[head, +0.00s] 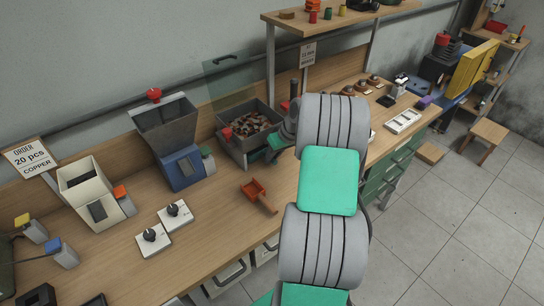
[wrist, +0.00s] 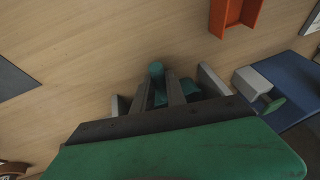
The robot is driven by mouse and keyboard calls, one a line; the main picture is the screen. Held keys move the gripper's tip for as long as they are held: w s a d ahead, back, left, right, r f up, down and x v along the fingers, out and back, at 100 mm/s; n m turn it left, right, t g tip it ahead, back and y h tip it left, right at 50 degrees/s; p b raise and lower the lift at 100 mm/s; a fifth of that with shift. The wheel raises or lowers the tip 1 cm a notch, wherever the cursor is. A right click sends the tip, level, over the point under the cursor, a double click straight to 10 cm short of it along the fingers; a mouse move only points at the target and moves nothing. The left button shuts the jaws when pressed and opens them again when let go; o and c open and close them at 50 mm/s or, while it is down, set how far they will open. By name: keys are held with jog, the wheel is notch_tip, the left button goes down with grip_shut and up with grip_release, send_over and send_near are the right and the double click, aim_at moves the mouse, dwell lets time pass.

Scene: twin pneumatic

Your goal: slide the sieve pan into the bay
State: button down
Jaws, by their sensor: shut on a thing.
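My gripper (wrist: 157,88) points down over the wooden bench and is shut on a small green handle (wrist: 156,70). In the head view my gripper (head: 274,146) is at the right front corner of a dark grey bin (head: 232,146) of brown pieces. I cannot tell whether the handle belongs to the sieve pan. The pan is not clearly visible. I cannot pick out the bay for certain. The wide green surface and dark bar fill the lower wrist view and hide what is behind them.
An orange scoop (head: 257,193) lies in front of my gripper and shows in the wrist view (wrist: 236,14). A hopper on a blue base (head: 182,168) stands left of the bin. Two dial plates (head: 165,230) lie front left. Small items stand along the bench's right side.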

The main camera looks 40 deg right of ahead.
jog(key=c, duration=1.3)
grip_release()
jog(key=b+v, duration=0.1)
jog(key=v, duration=0.7)
jog(key=s+a+r+h, duration=0.1)
jog(key=s+a+r, duration=0.15)
jog(key=a, duration=0.75)
jog(key=s+a+r, duration=0.1)
jog(key=a+r, duration=0.3)
jog(key=a, duration=0.5)
jog(key=shift+g+h, duration=0.4)
jog(key=shift+h, duration=0.2)
jog(key=s+a, duration=0.3)
jog(key=s, duration=0.1)
jog(key=s+a+f, duration=0.1)
jog(key=s+a, duration=0.6)
jog(key=s, duration=0.2)
jog(key=shift+a+f, duration=0.3)
jog(key=shift+a, duration=0.1)
